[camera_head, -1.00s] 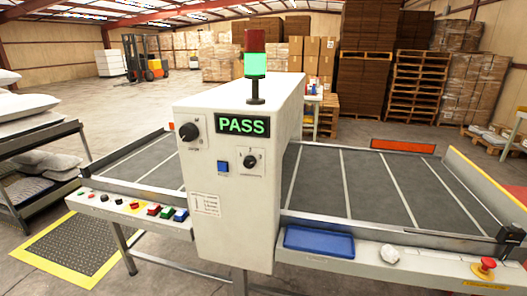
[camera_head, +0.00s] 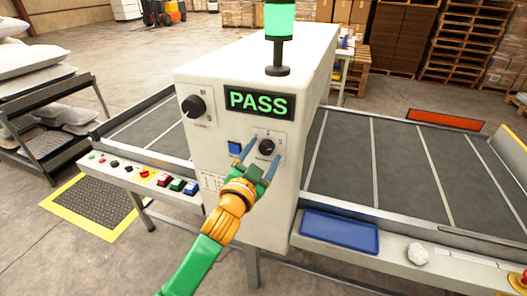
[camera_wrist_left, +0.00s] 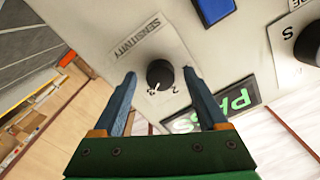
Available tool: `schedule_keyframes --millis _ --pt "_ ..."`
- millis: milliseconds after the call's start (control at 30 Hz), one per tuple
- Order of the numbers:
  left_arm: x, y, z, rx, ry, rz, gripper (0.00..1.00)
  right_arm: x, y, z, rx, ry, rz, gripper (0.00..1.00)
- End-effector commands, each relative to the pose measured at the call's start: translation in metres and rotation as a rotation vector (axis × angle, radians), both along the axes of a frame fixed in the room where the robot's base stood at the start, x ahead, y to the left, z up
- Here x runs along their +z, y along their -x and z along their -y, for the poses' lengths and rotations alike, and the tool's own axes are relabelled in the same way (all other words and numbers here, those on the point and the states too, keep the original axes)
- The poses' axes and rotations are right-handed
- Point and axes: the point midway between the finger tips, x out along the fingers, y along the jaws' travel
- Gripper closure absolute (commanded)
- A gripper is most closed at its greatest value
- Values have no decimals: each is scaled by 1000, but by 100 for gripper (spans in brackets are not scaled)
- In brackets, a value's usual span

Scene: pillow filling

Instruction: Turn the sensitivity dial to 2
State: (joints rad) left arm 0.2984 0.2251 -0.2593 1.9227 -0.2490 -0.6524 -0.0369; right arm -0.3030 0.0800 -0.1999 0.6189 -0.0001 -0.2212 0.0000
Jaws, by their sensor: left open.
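The sensitivity dial (camera_head: 266,147) is a small black round knob on a light plate on the white machine's front, below the green PASS display (camera_head: 259,103). In the left wrist view the dial (camera_wrist_left: 160,74) sits beside the printed word SENSITIVITY, with a small white mark at its edge. A digit that looks like 2 is printed close by; the exact setting is hard to read. My left gripper (camera_head: 261,155) is open, its blue fingers on either side of the dial. In the wrist view the gripper (camera_wrist_left: 159,79) shows gaps beside the dial. My right gripper is out of view.
A larger black dial (camera_head: 193,106) is on the machine's upper left, and a blue square button (camera_head: 235,148) is just left of the sensitivity dial. Conveyor belts (camera_head: 400,185) run out both sides. A blue tray (camera_head: 340,231) lies at the right front.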

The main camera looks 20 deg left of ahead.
Motion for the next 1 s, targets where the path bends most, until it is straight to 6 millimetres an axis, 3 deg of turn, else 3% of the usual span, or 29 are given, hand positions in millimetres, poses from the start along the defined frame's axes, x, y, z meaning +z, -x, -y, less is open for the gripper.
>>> schedule_keyframes --millis 233,500,767,1000 --pt "0 -1 0 -1 1 -1 27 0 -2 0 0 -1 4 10" --pt "-1 -1 0 -1 1 -1 100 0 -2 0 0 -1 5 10" --pt "0 -1 0 0 23 -2 100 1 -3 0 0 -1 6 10" --pt "1 -1 0 0 144 -7 100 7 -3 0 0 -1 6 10"
